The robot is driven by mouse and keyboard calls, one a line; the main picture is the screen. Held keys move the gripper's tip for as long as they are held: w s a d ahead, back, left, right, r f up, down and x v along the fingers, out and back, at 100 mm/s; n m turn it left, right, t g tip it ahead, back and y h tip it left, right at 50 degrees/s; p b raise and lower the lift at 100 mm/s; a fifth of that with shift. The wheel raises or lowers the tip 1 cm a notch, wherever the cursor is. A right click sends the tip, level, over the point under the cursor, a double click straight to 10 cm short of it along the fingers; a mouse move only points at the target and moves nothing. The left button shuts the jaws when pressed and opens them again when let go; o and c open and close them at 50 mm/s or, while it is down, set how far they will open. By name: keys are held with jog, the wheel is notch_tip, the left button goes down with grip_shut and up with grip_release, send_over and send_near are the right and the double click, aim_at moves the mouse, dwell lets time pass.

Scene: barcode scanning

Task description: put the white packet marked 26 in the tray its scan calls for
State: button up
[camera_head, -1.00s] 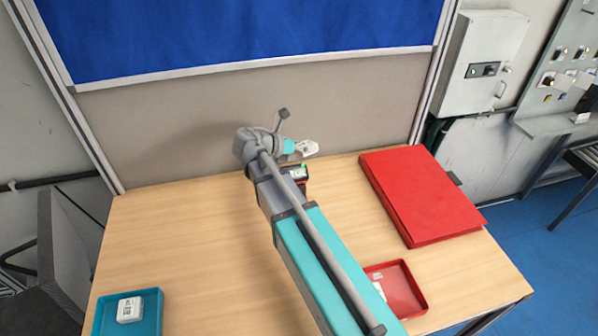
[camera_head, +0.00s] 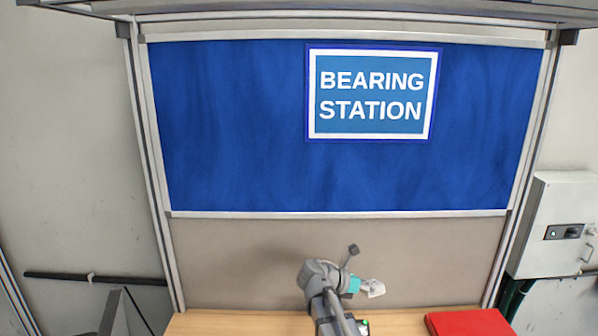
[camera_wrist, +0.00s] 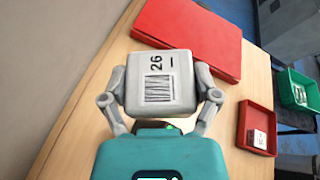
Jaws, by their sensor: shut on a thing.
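The white packet marked 26 (camera_wrist: 158,82) faces the wrist camera, with its barcode and number showing. My gripper (camera_wrist: 160,92) is shut on it, one finger at each side. In the head view the packet (camera_head: 375,288) is small and pale at the end of my arm, in front of the beige panel. A dark device with a green light (camera_head: 365,323) shows at the bottom edge, beside my arm; no readout is legible.
A big red folder (camera_wrist: 188,32) lies on the wooden table (camera_wrist: 112,60). A grey cabinet (camera_head: 562,225) stands at the right. A blue board with a "BEARING STATION" sign (camera_head: 370,95) is above the panel. Most of the table is outside the head view.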

aim_at(373, 284)
jog(key=shift+r+p, duration=0.45)
jog(key=shift+r, duration=0.15)
notch_tip(373, 284, down, 7)
jog(key=b, duration=0.7)
notch_tip(373, 284, up, 10)
jog(key=p, duration=0.9)
jog(key=shift+f, duration=0.2)
jog(key=shift+s+f, duration=0.1)
